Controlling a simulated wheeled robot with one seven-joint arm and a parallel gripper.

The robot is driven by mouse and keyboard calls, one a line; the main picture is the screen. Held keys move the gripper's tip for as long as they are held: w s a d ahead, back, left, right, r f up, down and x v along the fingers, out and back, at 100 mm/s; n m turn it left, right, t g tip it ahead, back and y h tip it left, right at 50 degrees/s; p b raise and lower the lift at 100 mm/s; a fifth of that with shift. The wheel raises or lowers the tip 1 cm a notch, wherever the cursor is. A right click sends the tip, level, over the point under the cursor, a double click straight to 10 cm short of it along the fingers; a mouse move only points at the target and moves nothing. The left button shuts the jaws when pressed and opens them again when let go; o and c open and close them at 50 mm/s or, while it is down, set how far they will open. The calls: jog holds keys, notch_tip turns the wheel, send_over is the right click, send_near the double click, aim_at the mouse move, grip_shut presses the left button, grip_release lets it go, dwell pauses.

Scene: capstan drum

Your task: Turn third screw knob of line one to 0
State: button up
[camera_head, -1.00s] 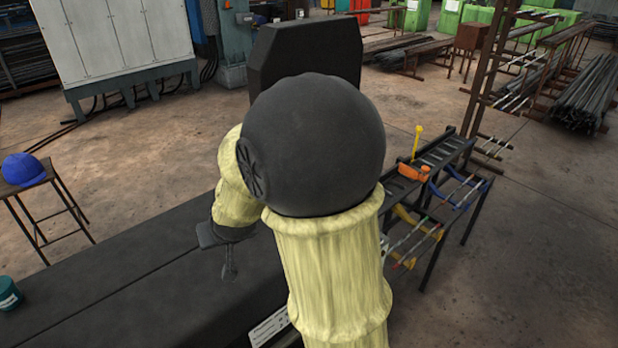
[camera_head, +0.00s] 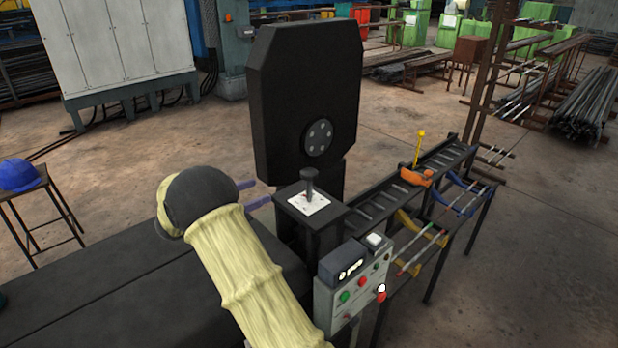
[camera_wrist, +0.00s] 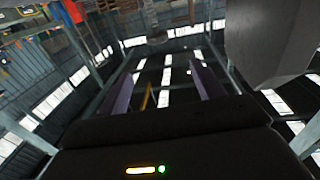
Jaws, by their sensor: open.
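A grey control box (camera_head: 334,305) stands right of centre in the head view, with a green button (camera_head: 344,296), a red button (camera_head: 362,282) and smaller controls on its sloping face. I cannot tell which one is the third screw knob of line one, nor read any setting. My gripper (camera_head: 263,193) is open and empty, left of the box and apart from it. Its two purple fingers stick out from behind my arm and point right. In the wrist view my gripper (camera_wrist: 163,78) shows both fingers wide apart with nothing between them.
A black pedestal carries a lever (camera_head: 310,184) on a white plate, just right of my fingers. Behind it stands a tall black panel (camera_head: 300,95). A black rack (camera_head: 455,158) with rods runs to the right. In the wrist view a grey block (camera_wrist: 268,40) hangs close at upper right.

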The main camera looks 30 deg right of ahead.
aim_at(302, 175)
jog(key=shift+s, duration=0.15)
jog(key=d+p, duration=0.2)
jog(key=d, duration=1.5)
jog(key=shift+d, duration=0.2)
jog(key=c, duration=1)
